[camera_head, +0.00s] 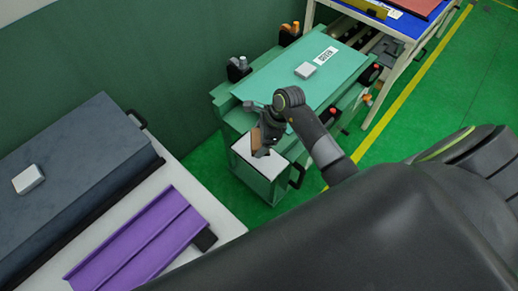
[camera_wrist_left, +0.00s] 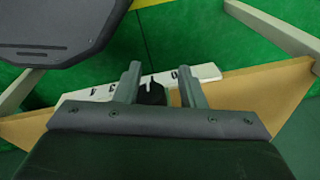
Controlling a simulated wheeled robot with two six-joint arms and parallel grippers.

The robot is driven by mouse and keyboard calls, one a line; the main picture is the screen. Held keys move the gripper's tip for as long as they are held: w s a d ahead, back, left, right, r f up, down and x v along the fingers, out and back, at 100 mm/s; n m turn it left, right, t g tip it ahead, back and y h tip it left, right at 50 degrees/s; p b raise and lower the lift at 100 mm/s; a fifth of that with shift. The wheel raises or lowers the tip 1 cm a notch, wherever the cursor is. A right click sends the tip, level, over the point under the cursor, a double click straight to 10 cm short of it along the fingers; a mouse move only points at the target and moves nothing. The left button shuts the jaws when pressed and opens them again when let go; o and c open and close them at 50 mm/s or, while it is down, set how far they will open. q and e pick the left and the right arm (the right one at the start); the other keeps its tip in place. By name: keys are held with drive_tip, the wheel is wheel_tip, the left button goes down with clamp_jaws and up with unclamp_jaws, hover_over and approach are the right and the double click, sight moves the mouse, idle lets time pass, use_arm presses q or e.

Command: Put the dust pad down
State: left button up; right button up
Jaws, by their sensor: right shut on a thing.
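The dust pad, seemingly the small brown block (camera_head: 256,138), is in my right gripper (camera_head: 262,136). The gripper is shut on it, over the white top (camera_head: 243,148) of a small green stand. I cannot tell whether the pad touches that top; the fingers and wrist hide part of it. My left gripper (camera_wrist_left: 160,82) shows only in the left wrist view, with its two fingers apart. A dark piece (camera_wrist_left: 152,93) shows between and beyond those fingers, apparently not gripped.
A green fixture with a flat panel (camera_head: 285,85) stands behind the stand, with black clamps around it. A dark case (camera_head: 75,165) and a purple trim (camera_head: 140,240) lie on the left bench.

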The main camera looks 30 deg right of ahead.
sight(258, 144)
wheel_tip(258, 144, down, 2)
drive_tip(key=shift+a+f+b, duration=0.1)
drive_tip(key=shift+f+b, duration=0.1)
drive_tip(key=shift+b, duration=0.2)
drive_tip(key=shift+w+a+f, duration=0.1)
drive_tip(key=shift+w+f, duration=0.1)
drive_tip(key=shift+f, duration=0.15)
drive_tip(key=shift+f+b, duration=0.2)
drive_tip(key=shift+b, duration=0.15)
wheel_tip(258, 144, down, 3)
drive_tip(key=shift+r+b, duration=0.2)
drive_tip(key=shift+b, duration=0.8)
drive_tip(key=shift+f+b, duration=0.3)
drive_tip(key=shift+f, duration=0.15)
use_arm(q)
drive_tip(key=f, duration=0.2)
drive_tip(key=w+f, duration=0.1)
drive_tip(key=f, duration=0.2)
drive_tip(key=shift+w+a, duration=0.2)
